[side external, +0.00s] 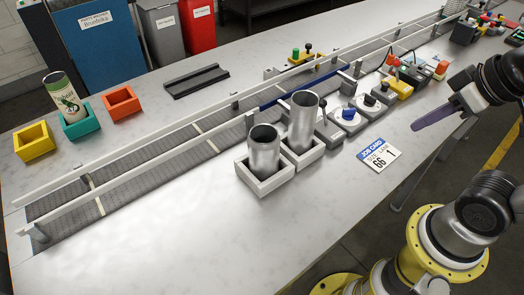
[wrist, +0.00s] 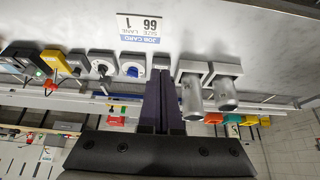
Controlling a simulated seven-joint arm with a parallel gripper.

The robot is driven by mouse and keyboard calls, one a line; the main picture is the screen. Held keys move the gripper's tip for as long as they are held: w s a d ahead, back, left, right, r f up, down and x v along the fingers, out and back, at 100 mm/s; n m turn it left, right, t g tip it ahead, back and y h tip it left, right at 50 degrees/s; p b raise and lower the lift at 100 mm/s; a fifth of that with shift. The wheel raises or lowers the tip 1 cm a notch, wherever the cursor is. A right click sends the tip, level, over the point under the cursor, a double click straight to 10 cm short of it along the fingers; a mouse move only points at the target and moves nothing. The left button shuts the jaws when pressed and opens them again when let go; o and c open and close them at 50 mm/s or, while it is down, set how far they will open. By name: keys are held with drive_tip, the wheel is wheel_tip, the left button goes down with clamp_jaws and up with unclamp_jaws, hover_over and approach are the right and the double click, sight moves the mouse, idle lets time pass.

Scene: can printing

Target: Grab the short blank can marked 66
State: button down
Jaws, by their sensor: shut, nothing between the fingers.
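Two bare metal cans stand upright in white square holders. The shorter can (side external: 263,150) is in the left holder (side external: 262,184), and the taller can (side external: 301,122) is in the right holder (side external: 304,161). In the wrist view the shorter can (wrist: 224,91) is to the right of the taller one (wrist: 192,100). I can read no number on either can. A job card (side external: 379,156) on the table shows size 66 and lane 1. My gripper (side external: 418,127) is shut and empty, above the table's right edge, well right of both cans. Its purple fingers (wrist: 162,76) also show in the wrist view.
A railed conveyor (side external: 160,144) runs behind the cans. Control boxes with knobs (side external: 347,117) line its near side to the right of the holders. Yellow (side external: 34,145), teal and orange trays are at far left; the teal one holds a printed can (side external: 64,98). The front table is clear.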

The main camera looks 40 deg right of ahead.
idle(0.4)
unclamp_jaws()
idle(0.4)
wheel_tip(320, 180, up, 3)
drive_tip(key=n+g+y, duration=0.3)
drive_tip(key=n+y, duration=0.1)
drive_tip(key=n, duration=0.7)
hover_over(274, 134)
drive_tip(key=s+d, duration=0.1)
drive_tip(key=d, duration=0.3)
drive_tip(key=x, duration=0.6)
drive_tip(key=s+x, duration=0.1)
drive_tip(key=x, duration=0.3)
drive_tip(key=shift+a, duration=0.3)
drive_tip(key=shift+d+x, duration=0.2)
drive_tip(key=shift+x, duration=1.25)
drive_tip(key=shift+d+x, duration=0.15)
drive_tip(key=shift+x, duration=1.3)
